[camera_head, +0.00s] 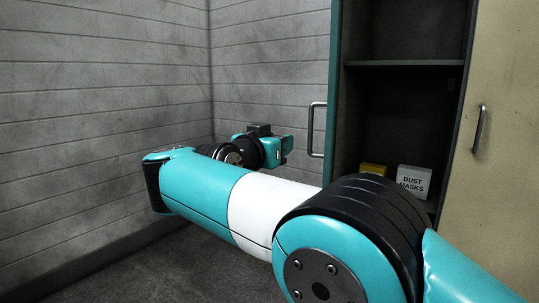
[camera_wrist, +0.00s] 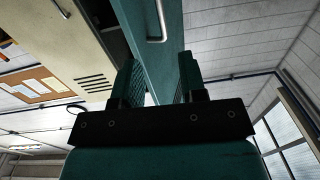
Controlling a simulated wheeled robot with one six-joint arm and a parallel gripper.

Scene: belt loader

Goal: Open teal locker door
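The teal locker door (camera_head: 333,70) stands open and shows nearly edge-on in the head view, with the dark locker inside exposed to its right. Its metal bar handle (camera_head: 312,130) is on the left side of the door. My gripper (camera_head: 287,147) is left of the handle and a little lower, with a visible gap between them. In the wrist view my gripper (camera_wrist: 157,82) has its two fingers apart with nothing held. The teal door (camera_wrist: 155,60) shows beyond and between the fingers, and its handle (camera_wrist: 162,22) is at the top. My arm hides the locker's lower part.
The locker has a shelf (camera_head: 405,63), a white dust masks box (camera_head: 414,181) and a yellow item (camera_head: 373,169) partly hidden by my arm. A beige door (camera_head: 510,130) with its own handle (camera_head: 479,128) is at right. Grey walls (camera_head: 100,100) meet in a corner at left.

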